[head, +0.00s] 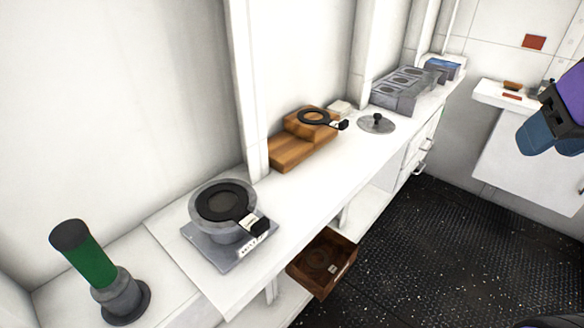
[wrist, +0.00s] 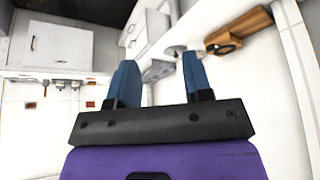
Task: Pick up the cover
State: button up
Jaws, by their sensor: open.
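A flat grey round cover with a dark knob (head: 376,123) lies on the white counter, right of a stepped wooden block. In the wrist view a small grey round shape that looks like this cover (wrist: 174,51) shows beyond the fingers, partly hidden. My gripper (head: 548,138) is at the right edge of the head view, well away from the counter and the cover. Its two blue fingers (wrist: 157,75) are apart, with nothing between them.
The wooden block (head: 290,150) carries a black ring with a handle. A grey bowl-like vessel (head: 220,228) with a dark disc stands on a scale-like plate. A green cylinder (head: 92,258) stands front left. A grey burner-like box (head: 402,90) is farther back. An open brown drawer (head: 322,264) juts out below.

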aim_at(374, 124)
jog(key=i+l+u, duration=0.15)
jog(key=i+l, duration=0.15)
jog(key=i+l+u, duration=0.15)
jog(key=i+l, duration=0.15)
jog(key=l, duration=0.25)
jog(key=i+l+u, duration=0.15)
jog(key=l, duration=0.3)
jog(key=i, duration=0.1)
